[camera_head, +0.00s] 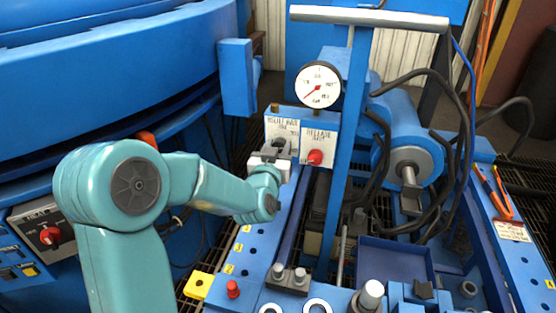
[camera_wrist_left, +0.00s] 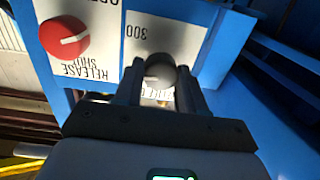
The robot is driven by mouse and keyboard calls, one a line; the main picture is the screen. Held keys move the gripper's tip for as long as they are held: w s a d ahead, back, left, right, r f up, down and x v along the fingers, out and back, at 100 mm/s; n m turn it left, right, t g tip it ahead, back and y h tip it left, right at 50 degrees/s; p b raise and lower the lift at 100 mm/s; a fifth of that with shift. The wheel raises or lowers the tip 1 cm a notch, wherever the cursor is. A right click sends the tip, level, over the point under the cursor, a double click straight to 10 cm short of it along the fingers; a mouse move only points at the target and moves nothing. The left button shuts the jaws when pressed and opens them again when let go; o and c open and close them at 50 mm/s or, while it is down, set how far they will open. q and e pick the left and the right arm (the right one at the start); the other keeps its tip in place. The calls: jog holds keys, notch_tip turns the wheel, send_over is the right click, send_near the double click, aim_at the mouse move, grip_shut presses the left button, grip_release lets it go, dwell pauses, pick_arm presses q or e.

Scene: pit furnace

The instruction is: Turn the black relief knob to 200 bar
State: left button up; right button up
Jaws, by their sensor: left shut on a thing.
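The black relief knob (camera_wrist_left: 160,72) sits on a white label plate of the blue valve block, and a "300" mark shows beside it in the left wrist view. In the head view the knob (camera_head: 279,144) is partly covered by my gripper. My left gripper (camera_wrist_left: 157,90) has one finger on each side of the knob and is shut on it. It also shows in the head view (camera_head: 274,155). The pressure gauge (camera_head: 318,86) stands above the block with a red needle pointing to lower left. The rest of the knob's scale is mostly hidden. My right gripper is not in view.
A red release knob (camera_head: 315,157) sits just right of the black knob, and it also shows in the left wrist view (camera_wrist_left: 65,37). A blue upright post with a grey crossbar (camera_head: 370,18) stands to the right. Black hoses (camera_head: 432,76) loop around the blue cylinder.

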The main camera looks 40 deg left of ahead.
pick_arm(q)
jog(key=shift+r+n+b, duration=0.1)
jog(key=shift+n+b, duration=1.65)
jog(key=shift+n, duration=0.15)
jog(key=shift+a, duration=0.1)
jog(key=o, duration=1.1)
jog(key=shift+c, duration=0.2)
